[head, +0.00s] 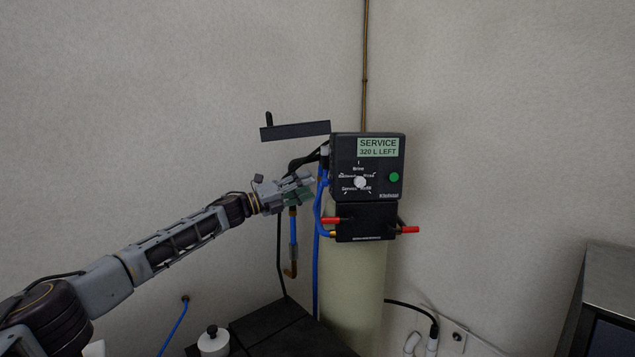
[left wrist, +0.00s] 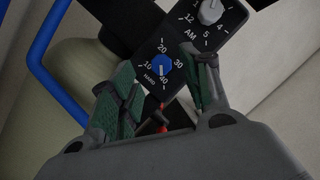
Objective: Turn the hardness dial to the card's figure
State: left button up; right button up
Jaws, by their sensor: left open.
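The hardness dial (left wrist: 162,64) is a blue knob on a black panel in the left wrist view, ringed by 10, 20, 30 and 40 with the label HARD. Its pale mark appears to face 40, but it is too small to be sure. My left gripper (left wrist: 165,68) is open, its green-padded fingers on either side of the dial's direction, with no clear contact. In the head view my left gripper (head: 297,190) is left of the black control head (head: 347,150), whose screen reads SERVICE 320 L LEFT. The blue dial is hidden there. I cannot make out a card.
A white knob (left wrist: 210,12) with clock figures sits beside the hardness dial. The control head's front has a white selector (head: 361,182) and green button (head: 394,177). Red handles (head: 411,229) stick out below, above the pale tank (head: 353,275). Blue hoses (head: 319,215) hang near my gripper.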

aim_at(325, 182)
pick_arm(q)
jog(key=shift+p+x, duration=0.55)
jog(key=shift+x, duration=1.65)
jog(key=c, duration=1)
